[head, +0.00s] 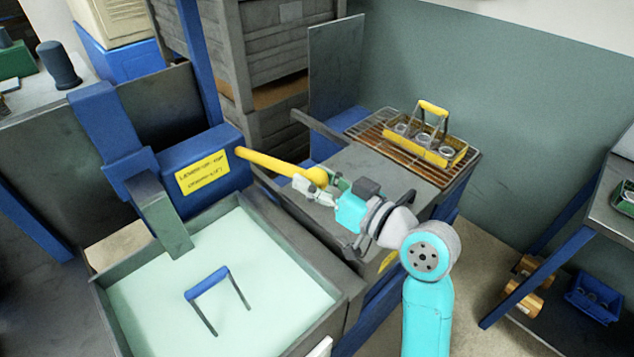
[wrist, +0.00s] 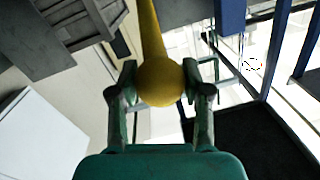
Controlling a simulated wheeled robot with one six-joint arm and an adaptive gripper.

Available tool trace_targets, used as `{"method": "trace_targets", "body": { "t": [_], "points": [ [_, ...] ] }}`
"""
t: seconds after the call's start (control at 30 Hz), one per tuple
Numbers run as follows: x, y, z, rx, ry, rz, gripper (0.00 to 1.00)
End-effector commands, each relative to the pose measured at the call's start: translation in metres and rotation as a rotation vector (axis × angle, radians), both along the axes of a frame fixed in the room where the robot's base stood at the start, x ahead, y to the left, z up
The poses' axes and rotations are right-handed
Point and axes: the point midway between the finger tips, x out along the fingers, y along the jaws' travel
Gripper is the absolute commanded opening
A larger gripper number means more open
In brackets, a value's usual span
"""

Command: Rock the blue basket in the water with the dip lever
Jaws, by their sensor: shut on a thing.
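The dip lever (head: 268,164) is a yellow bar with a rounded end, reaching right from a blue housing (head: 207,165) with a yellow label. My gripper (head: 316,188) is at its ball end in the head view. In the wrist view the yellow knob (wrist: 160,82) sits between the two fingers of my gripper (wrist: 161,92), which is shut on it. The blue basket's handle (head: 208,282) stands up out of the pale water (head: 150,290) in the grey tank at lower left. The basket's body is hidden under the water.
A yellow-handled basket (head: 427,146) with several rings stands on a brown rack (head: 377,136) at the back right. A grey plate (head: 362,180) lies under my arm. A shelf (head: 612,215) with a blue bin (head: 595,299) below stands at far right.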

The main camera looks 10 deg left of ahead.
Motion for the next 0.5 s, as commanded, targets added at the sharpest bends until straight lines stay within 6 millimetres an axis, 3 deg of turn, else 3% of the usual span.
{"method": "trace_targets", "body": {
  "t": [0.5],
  "points": [
    [0.016, 0.022, 0.057, -0.147, 0.111, 0.003, 0.0]
  ]
}}
